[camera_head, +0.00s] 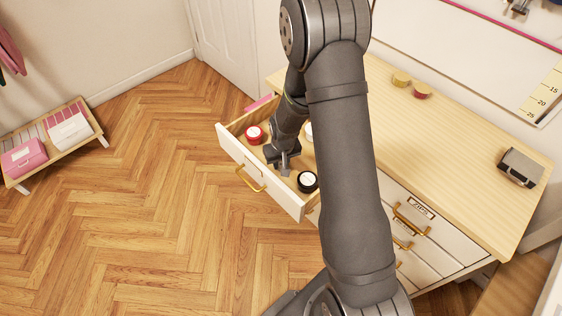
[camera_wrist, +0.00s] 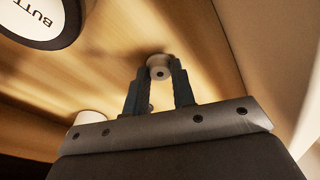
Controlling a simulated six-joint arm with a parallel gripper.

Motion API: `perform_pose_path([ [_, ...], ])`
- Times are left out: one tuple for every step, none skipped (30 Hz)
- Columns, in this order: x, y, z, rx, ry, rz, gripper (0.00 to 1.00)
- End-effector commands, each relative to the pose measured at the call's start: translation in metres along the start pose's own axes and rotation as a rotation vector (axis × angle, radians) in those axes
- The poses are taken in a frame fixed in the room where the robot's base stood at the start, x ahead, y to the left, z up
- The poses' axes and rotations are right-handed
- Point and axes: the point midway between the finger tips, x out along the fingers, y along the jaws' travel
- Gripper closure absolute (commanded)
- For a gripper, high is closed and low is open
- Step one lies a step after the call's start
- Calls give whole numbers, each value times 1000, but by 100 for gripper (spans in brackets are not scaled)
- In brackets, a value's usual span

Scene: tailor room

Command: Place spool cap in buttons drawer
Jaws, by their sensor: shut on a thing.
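The drawer (camera_head: 281,196) is pulled out from the wooden-topped cabinet. My gripper (camera_head: 284,161) is inside it, pointing down. In the wrist view my gripper (camera_wrist: 158,74) is shut on a small grey round cap with a dark centre hole, the spool cap (camera_wrist: 160,62), held between the fingertips close to the wooden drawer floor. I cannot tell whether the cap touches the floor. A dark-rimmed round container (camera_wrist: 40,15), its white label reading "BUTT", is at the upper left; a black container (camera_head: 307,181) with a white top shows in the head view. The cap is hidden there.
A red round container (camera_head: 254,134) is at the drawer's far left, and a white item (camera_head: 309,129) is partly hidden by my arm. Drawer walls are close around my gripper. A yellow spool (camera_head: 401,79), a red spool (camera_head: 422,91) and a grey box (camera_head: 520,167) are on the cabinet top.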

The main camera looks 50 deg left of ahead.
Motion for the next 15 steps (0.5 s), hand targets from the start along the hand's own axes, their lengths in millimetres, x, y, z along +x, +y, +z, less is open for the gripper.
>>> perform_pose_path([
  [0,0,0,0,0,0,97],
  [1,0,0,0,-1,0,97],
  [2,0,1,0,-1,0,97],
  [2,0,0,0,-1,0,71],
  [2,0,0,0,-1,0,65],
  [2,0,0,0,-1,0,57],
  [2,0,0,0,-1,0,54],
  [2,0,0,0,-1,0,54],
  [2,0,0,0,-1,0,54],
  [2,0,0,0,-1,0,54],
  [2,0,0,0,-1,0,54],
  [2,0,0,0,-1,0,54],
  [2,0,0,0,-1,0,54],
  [2,0,0,0,-1,0,54],
  [1,0,0,0,0,0,54],
])
